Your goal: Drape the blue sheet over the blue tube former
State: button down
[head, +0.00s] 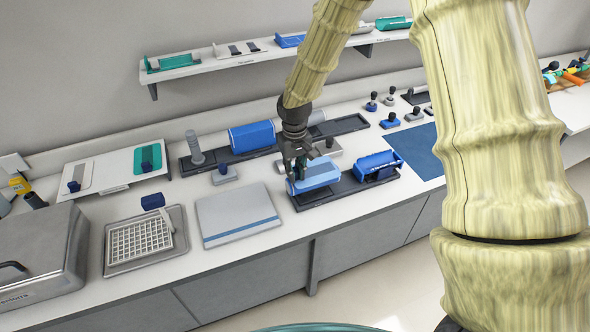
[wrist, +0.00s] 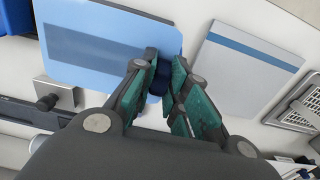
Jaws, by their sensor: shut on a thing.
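The light blue sheet (head: 318,174) is above the front black tray, left of a dark blue trough-like piece with lettering (head: 378,164). It fills the upper left of the wrist view (wrist: 105,35), looking mostly flat with a darker band. My gripper (head: 297,168) is shut on a dark blue block (wrist: 160,78) at the sheet's edge; the fingers (wrist: 160,85) sit on either side of it. A blue rounded tube-like former (head: 252,136) lies on the back black tray, apart from the sheet. Whatever is directly under the sheet is hidden.
A grey panel with a blue stripe (head: 238,215) lies left of the sheet. A white grid in a metal tray (head: 140,240) and a steel box (head: 40,255) are further left. A grey post (head: 194,148) stands behind. A blue mat (head: 418,150) lies right. A shelf (head: 200,66) runs above.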

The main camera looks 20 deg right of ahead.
jog(key=shift+f, duration=0.25)
dwell(0.7)
jog(key=c, duration=1)
grip_release()
jog(key=shift+r, duration=0.1)
jog(key=shift+r+p, duration=2.45)
jog(key=shift+r, duration=0.95)
